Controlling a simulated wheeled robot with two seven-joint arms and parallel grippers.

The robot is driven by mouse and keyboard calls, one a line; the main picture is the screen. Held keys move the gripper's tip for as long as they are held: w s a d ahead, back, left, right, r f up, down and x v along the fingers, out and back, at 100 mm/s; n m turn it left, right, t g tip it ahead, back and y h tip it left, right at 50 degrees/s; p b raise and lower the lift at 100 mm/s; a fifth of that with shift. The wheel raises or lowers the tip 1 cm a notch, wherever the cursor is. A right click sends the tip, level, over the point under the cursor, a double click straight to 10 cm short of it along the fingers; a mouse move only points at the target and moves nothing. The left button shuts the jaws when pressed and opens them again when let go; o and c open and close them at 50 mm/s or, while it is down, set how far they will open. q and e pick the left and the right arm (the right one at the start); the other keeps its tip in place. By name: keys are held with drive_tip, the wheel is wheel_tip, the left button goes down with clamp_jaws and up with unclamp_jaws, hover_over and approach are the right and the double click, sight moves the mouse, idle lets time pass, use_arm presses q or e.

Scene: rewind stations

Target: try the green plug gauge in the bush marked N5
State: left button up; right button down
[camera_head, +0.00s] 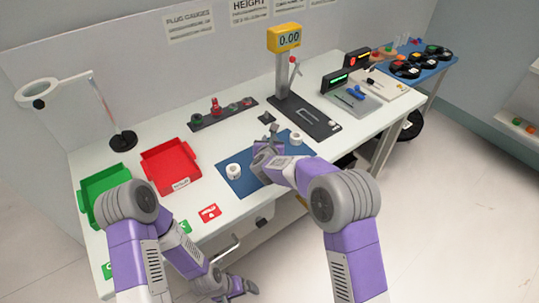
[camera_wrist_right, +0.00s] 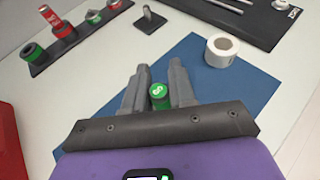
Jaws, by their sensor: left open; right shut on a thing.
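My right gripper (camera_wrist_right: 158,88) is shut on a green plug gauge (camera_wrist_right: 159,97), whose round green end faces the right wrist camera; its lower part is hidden. In the head view the right gripper (camera_head: 265,147) is over the blue mat (camera_head: 246,190), between two white bushes. One bush (camera_head: 234,170) is at the mat's left, the other (camera_head: 296,138) at its right. The right bush also shows in the right wrist view (camera_wrist_right: 221,47), upright and apart from the gripper. I cannot read either bush's marking. My left gripper (camera_head: 243,287) is open, low in front of the bench.
Behind the mat are a gauge rack (camera_head: 236,115) with several red and green gauges, a small black stand (camera_head: 267,118) and a height gauge (camera_head: 285,80). A red tray (camera_head: 170,165) and a green tray (camera_head: 104,181) stand left. Bench between mat and rack is clear.

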drive_tip(key=shift+r+p, duration=1.3)
drive_tip(key=shift+r, duration=1.65)
